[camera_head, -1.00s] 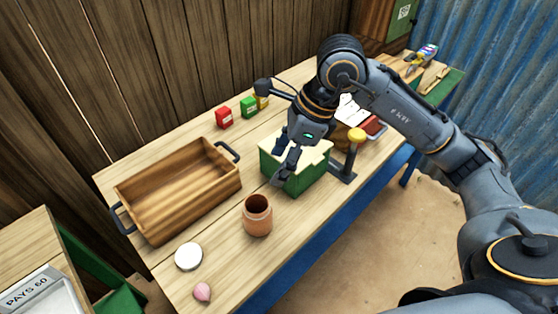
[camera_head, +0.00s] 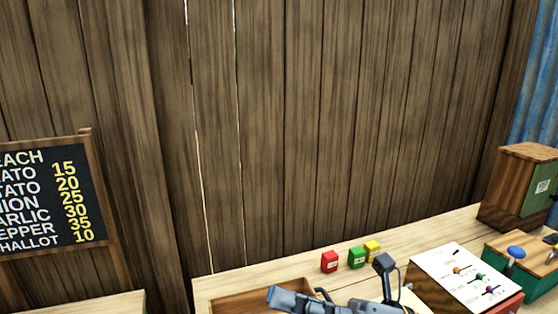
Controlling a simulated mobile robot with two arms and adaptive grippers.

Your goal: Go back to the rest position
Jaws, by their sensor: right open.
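My right gripper (camera_head: 285,299) is at the bottom edge of the head view, partly cut off by the frame. Its fingers are open, point to the left and hold nothing that I can see. It is in front of the wooden tray (camera_head: 245,298), of which only the far part shows. My left gripper is not in view.
Small red (camera_head: 329,262), green (camera_head: 356,257) and yellow (camera_head: 372,249) boxes stand on the table by the plank wall. A panel with sliders (camera_head: 465,278) and a wooden cabinet (camera_head: 518,187) are at right. A price board (camera_head: 45,200) stands at left.

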